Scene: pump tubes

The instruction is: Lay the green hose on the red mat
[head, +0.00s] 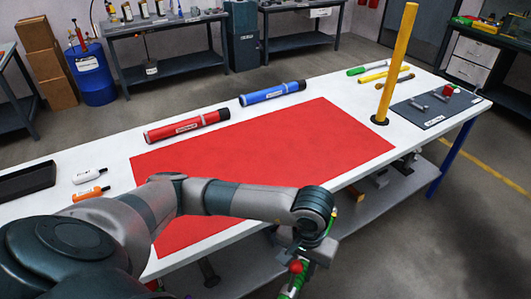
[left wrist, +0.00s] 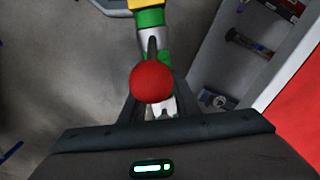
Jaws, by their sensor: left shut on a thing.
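The red mat (head: 270,145) lies flat on the white table; part of it also shows at the right of the left wrist view (left wrist: 302,118). My left arm reaches across the near side of the mat. My left gripper (head: 303,259) is beyond the table's near edge, over the floor, and shut on the green hose (head: 292,286). The hose hangs partly below the picture. In the left wrist view a green part (left wrist: 151,18) with a silver collar shows beyond the fingers. A red ball (left wrist: 152,82) hides much of the grip. My right gripper is not in view.
A red tube (head: 187,126) and a blue tube (head: 272,93) lie along the mat's far edge. A yellow post (head: 396,62) stands upright at the right, beside a grey mat (head: 432,108). A black tray (head: 26,181) is at the left. The red mat's top is clear.

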